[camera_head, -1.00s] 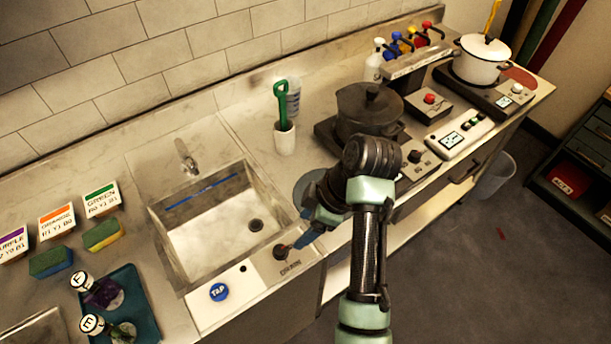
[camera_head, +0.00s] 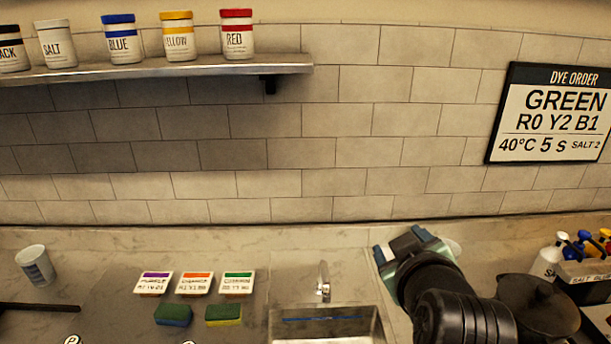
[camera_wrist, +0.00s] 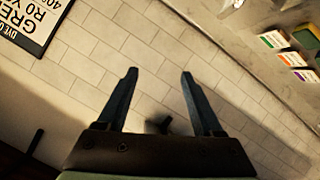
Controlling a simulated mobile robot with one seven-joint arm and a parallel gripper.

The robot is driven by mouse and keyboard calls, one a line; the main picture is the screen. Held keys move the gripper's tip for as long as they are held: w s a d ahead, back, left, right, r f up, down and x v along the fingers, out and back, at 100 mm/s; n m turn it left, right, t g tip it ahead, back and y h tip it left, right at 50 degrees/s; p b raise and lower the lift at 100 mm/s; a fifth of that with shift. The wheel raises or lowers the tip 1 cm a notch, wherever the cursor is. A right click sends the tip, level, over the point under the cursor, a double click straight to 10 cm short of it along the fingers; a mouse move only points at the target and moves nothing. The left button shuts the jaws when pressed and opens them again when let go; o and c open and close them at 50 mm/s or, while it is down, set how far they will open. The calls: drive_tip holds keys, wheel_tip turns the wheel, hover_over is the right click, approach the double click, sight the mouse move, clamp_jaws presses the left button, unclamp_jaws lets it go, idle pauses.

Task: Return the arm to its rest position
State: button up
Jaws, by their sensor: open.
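My gripper (camera_wrist: 158,100) shows in the wrist view with its two dark fingers spread wide and nothing between them. Beyond the fingers is the tiled wall, with a small dark shadow on it. In the head view my gripper (camera_head: 400,245) is raised in front of the counter's back edge, right of the sink tap. My dark forearm covers part of the counter and partly hides the dark pot (camera_head: 540,305) behind it at the right.
The sink (camera_head: 330,322) lies left of my arm, with a tap (camera_head: 322,282). Three label cards and two sponges (camera_head: 224,315) are further left. Bottles (camera_head: 548,256) stand at the right. A jar shelf (camera_head: 160,68) and a dye order sign (camera_head: 552,113) are on the wall.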

drive_tip(key=a+r+m+t, duration=0.2)
drive_tip(key=a+r+t, duration=0.3)
drive_tip(key=r, duration=0.8)
drive_tip(key=s+a+r+m+t, duration=0.1)
drive_tip(key=s+a+r+t, duration=0.3)
drive_tip(key=s+r, duration=0.4)
drive_tip(key=s+a+r+m+t+y, duration=0.1)
drive_tip(key=s+a+r+t, duration=0.4)
drive_tip(key=r, duration=0.7)
drive_tip(key=s+m, duration=0.1)
drive_tip(key=s, duration=0.1)
drive_tip(key=shift+s+r+y, duration=0.3)
drive_tip(key=shift+s+r, duration=0.05)
drive_tip(key=shift+r, duration=0.05)
drive_tip(key=shift+a, duration=0.1)
